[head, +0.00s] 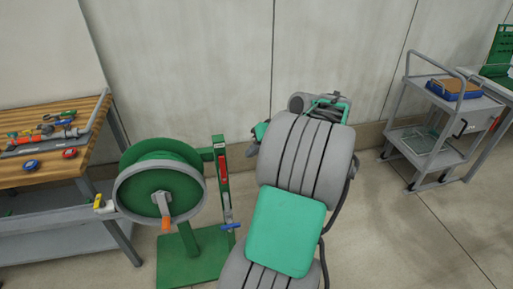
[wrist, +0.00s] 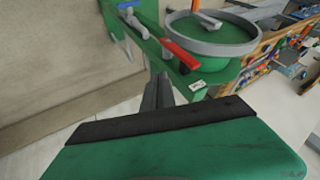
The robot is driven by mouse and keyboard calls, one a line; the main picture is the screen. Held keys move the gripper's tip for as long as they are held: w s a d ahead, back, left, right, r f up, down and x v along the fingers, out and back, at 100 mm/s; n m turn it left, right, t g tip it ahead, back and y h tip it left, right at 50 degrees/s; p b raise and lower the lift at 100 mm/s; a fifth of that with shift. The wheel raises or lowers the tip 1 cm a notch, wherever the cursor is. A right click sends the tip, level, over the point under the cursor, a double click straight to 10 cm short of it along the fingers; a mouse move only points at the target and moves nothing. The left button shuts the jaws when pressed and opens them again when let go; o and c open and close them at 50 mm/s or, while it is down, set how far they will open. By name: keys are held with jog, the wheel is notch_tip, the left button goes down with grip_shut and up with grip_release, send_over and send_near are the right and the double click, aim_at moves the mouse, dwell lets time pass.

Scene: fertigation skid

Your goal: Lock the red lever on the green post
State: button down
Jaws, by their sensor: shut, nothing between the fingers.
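The green post (head: 220,172) stands upright in the head view beside a hose reel. The red lever (head: 222,160) is on its upper part and lies roughly along the post. In the wrist view the red lever (wrist: 181,54) slants across the green post (wrist: 152,45), with a grey piece at one end. My gripper (wrist: 158,80) is shut and empty, its fingertips close to the post and below the lever in the picture. I see a gap between fingertips and lever.
A blue lever (head: 230,226) sits lower on the post. The green hose reel (head: 160,188) with grey rim is close on the left. A wooden-topped bench (head: 50,172) with tools stands at far left, a grey cart (head: 415,140) at right. Floor right of my arm is clear.

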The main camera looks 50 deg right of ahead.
aim_at(222, 167)
jog(key=w+a+f, duration=0.3)
jog(key=w+a, duration=0.1)
jog(key=w, duration=0.1)
jog(key=shift+f+p, duration=0.3)
jog(key=shift+p, duration=0.1)
jog(key=shift+a, duration=0.1)
